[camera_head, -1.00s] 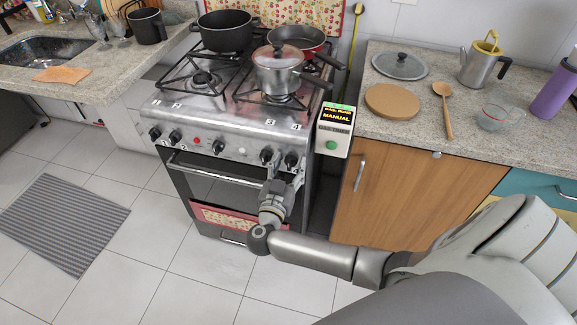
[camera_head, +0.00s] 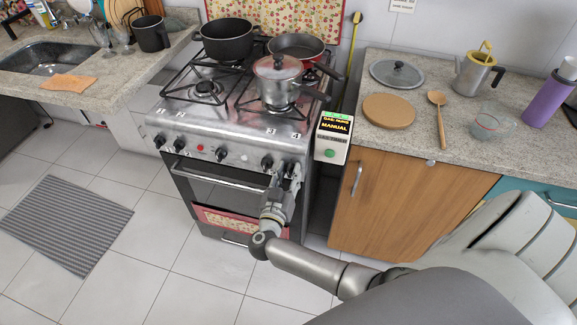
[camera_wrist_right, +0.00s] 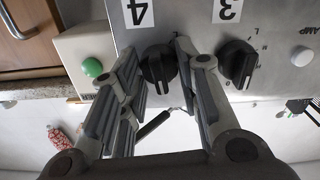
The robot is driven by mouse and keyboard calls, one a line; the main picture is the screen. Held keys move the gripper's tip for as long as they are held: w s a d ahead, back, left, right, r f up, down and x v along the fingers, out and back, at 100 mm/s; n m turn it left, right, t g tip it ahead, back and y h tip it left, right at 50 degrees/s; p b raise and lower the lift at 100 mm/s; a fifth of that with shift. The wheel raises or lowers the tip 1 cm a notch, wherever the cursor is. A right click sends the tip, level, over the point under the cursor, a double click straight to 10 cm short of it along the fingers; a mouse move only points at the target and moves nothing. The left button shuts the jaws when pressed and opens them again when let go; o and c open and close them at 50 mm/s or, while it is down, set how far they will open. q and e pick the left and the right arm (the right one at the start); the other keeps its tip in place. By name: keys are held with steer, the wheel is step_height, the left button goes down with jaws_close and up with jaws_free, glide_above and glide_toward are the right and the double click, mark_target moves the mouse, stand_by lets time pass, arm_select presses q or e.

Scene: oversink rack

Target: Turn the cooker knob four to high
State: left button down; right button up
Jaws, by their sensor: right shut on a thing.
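Cooker knob four is black with a raised grip bar; in the right wrist view the knob (camera_wrist_right: 158,68) sits below the printed label 4 (camera_wrist_right: 138,12). My right gripper (camera_wrist_right: 158,60) has one finger on each side of it and is shut on it. The grip bar stands nearly upright in that view, with a slight tilt. In the head view my right gripper (camera_head: 286,172) is at the right end of the cooker's front panel and partly covers the knob. Knob three (camera_head: 267,161) is just left of it. My left gripper is not in view.
A steel pot (camera_head: 278,82), a black pot (camera_head: 227,40) and a pan (camera_head: 297,47) stand on the cooker. A gas box (camera_head: 332,138) reading MANUAL is close to the right. The oven handle (camera_head: 220,178) runs below the knobs.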

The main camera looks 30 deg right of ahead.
steer(key=n+p, duration=0.1)
steer(key=p, duration=0.1)
steer(key=n+p, duration=0.2)
steer(key=p, duration=0.1)
steer(key=shift+a+r+n, duration=0.1)
steer(key=shift+r+n, duration=0.1)
steer(key=shift+n, duration=0.1)
steer(key=n+p, duration=0.2)
steer(key=shift+f+n, duration=0.1)
steer(key=shift+n, duration=0.2)
steer(key=n+p, duration=0.1)
steer(key=n, duration=0.1)
steer(key=shift+w+a+f+n, duration=0.1)
steer(key=shift+n, duration=0.2)
steer(key=shift+n+p, duration=0.65)
steer(key=shift+n, duration=1.25)
steer(key=o, duration=1)
steer(key=shift+f, duration=0.1)
